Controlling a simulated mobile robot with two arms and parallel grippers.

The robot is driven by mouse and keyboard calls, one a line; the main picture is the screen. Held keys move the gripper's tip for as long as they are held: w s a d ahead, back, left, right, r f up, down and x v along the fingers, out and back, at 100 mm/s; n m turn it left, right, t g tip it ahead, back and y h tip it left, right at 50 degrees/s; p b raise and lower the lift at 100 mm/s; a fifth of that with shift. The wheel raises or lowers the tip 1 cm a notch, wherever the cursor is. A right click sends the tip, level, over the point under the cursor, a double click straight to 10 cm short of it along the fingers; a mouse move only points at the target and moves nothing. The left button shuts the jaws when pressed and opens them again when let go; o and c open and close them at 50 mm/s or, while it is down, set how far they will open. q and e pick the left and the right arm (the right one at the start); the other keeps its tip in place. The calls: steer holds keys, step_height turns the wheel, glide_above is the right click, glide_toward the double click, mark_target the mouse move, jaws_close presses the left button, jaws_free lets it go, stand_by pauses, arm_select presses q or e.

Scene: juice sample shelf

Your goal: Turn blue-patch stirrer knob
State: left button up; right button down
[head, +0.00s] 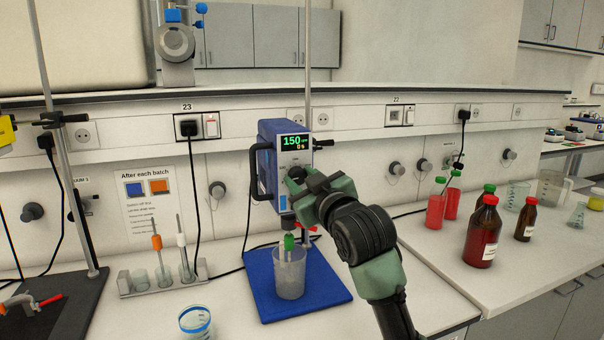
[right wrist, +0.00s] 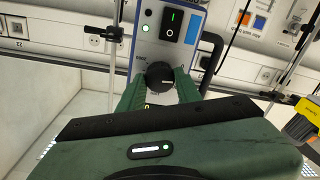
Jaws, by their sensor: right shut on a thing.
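A blue overhead stirrer (head: 275,145) is on a rod above a blue base plate (head: 330,285). Its lit display (head: 294,143) reads 150 with a smaller 0% below. My right gripper (head: 300,183) reaches the stirrer's front face below the display. In the right wrist view its green fingers (right wrist: 160,88) are shut on the black round knob (right wrist: 160,73), one on each side. A green light and a black power switch (right wrist: 173,24) show on the panel. A clear beaker (head: 290,272) with a green-topped item in it stands on the plate. My left gripper is not in view.
A rack (head: 163,281) with stirring rods stands left of the plate. A small glass dish (head: 195,320) is at the front. A sign (head: 150,205) shows blue and orange patches.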

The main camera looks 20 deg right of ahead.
steer(key=m+p, duration=0.2)
steer(key=m, duration=0.2)
steer(key=shift+r+m, duration=0.1)
steer(key=shift+m, duration=0.2)
steer(key=shift+m+p, duration=0.95)
steer(key=shift+m, duration=0.45)
steer(key=c, duration=1)
jaws_free()
steer(key=shift+o, duration=0.2)
steer(key=s+b, duration=0.1)
steer(key=s, duration=0.6)
steer(key=shift+s+d+f+b, duration=0.25)
steer(key=shift+s+f+b, duration=0.1)
steer(key=shift+s+b, duration=0.05)
